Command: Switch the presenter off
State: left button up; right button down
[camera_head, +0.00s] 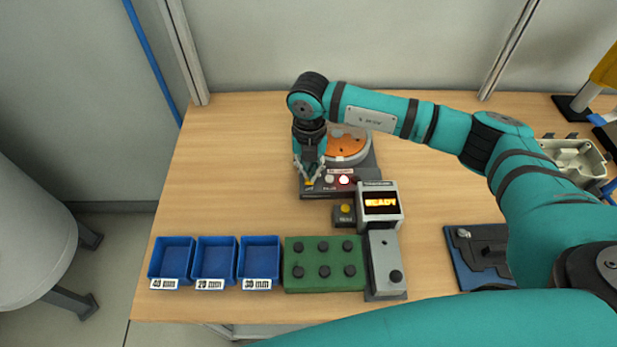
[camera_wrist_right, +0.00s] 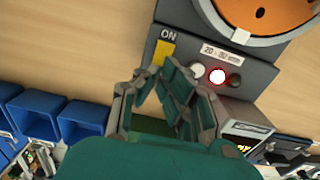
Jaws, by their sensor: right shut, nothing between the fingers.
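The presenter is a dark grey box (camera_head: 362,185) with an orange round disc (camera_head: 350,143) on top, and it also shows in the wrist view (camera_wrist_right: 262,78). On its front panel are a yellow switch (camera_wrist_right: 163,52) beside the word ON, a pale button (camera_wrist_right: 197,70), a glowing red-rimmed lamp (camera_wrist_right: 217,76) and a dark knob (camera_wrist_right: 235,80). My right gripper (camera_head: 313,181) points down at the panel's left end; its closed, empty fingertips (camera_wrist_right: 165,75) are close to the yellow switch. I cannot tell whether they touch it. My left gripper is not in view.
A display (camera_head: 380,203) reading READY and a small box with a yellow button (camera_head: 345,208) stand just in front. Blue bins (camera_head: 215,262), a green block with black knobs (camera_head: 324,278) and a grey device (camera_head: 383,255) line the front edge.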

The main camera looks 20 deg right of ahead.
jog(key=shift+f+b, duration=1)
jog(key=shift+f, duration=0.2)
dwell(0.8)
jog(key=shift+r+p, duration=2.05)
jog(key=shift+r, duration=1.5)
jog(key=shift+f, duration=0.1)
